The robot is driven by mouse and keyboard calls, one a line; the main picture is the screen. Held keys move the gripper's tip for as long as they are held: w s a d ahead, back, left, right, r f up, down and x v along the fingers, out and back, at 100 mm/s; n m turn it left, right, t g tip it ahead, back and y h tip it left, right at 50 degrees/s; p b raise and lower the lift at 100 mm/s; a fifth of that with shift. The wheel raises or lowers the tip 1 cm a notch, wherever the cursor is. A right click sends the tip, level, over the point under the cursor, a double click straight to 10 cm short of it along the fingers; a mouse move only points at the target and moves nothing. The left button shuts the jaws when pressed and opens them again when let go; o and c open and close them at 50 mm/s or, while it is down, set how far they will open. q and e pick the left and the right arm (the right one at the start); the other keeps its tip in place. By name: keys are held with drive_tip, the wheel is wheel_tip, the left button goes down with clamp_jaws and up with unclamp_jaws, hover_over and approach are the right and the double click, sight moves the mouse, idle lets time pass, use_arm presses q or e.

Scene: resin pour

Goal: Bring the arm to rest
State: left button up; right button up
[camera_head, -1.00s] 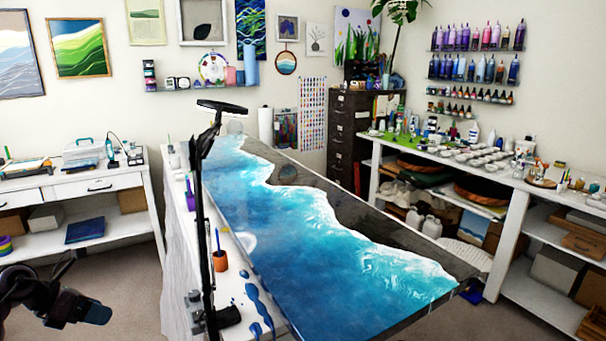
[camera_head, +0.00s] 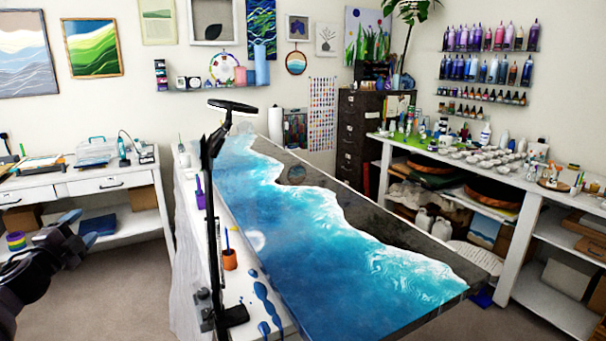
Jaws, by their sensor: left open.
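My left gripper (camera_head: 86,224) is at the left edge of the head view, in front of the white side desk and above the carpet. Its dark fingers are apart, with nothing seen between them. It is well to the left of the long resin table (camera_head: 340,238), which has a blue and white wave surface and a dark far side. My right gripper is not in view.
A black stand (camera_head: 208,220) rises at the resin table's near left edge, beside an orange cup (camera_head: 229,260) and blue spills. The side desk (camera_head: 115,183) holds tools. A supply shelf (camera_head: 512,200) stands at right. Carpet lies open between desk and table.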

use_arm(q)
drive_tip(key=a+f+n+g+y, duration=0.4)
drive_tip(key=a+n+y, duration=0.1)
drive_tip(key=n, duration=0.4)
drive_tip(key=s+d+f+g+h, duration=0.1)
drive_tip(key=s+d+f+h, duration=0.1)
drive_tip(key=s+d+f, duration=0.45)
drive_tip(key=s+d+f+g+h, duration=0.1)
drive_tip(key=s+d+f, duration=0.3)
drive_tip(key=d+f, duration=0.55)
drive_tip(key=s+d+f+n+g+h, duration=0.1)
drive_tip(key=s+d+f+n, duration=0.1)
drive_tip(key=s+d+f, duration=0.4)
drive_tip(key=s+d+f+n, duration=0.3)
drive_tip(key=s+d+f, duration=0.4)
drive_tip(key=s+d, duration=0.4)
drive_tip(key=s, duration=0.5)
drive_tip(key=shift+d+n+g+h, duration=0.15)
drive_tip(key=shift+n+g+h, duration=0.15)
drive_tip(key=shift+g+h, duration=0.1)
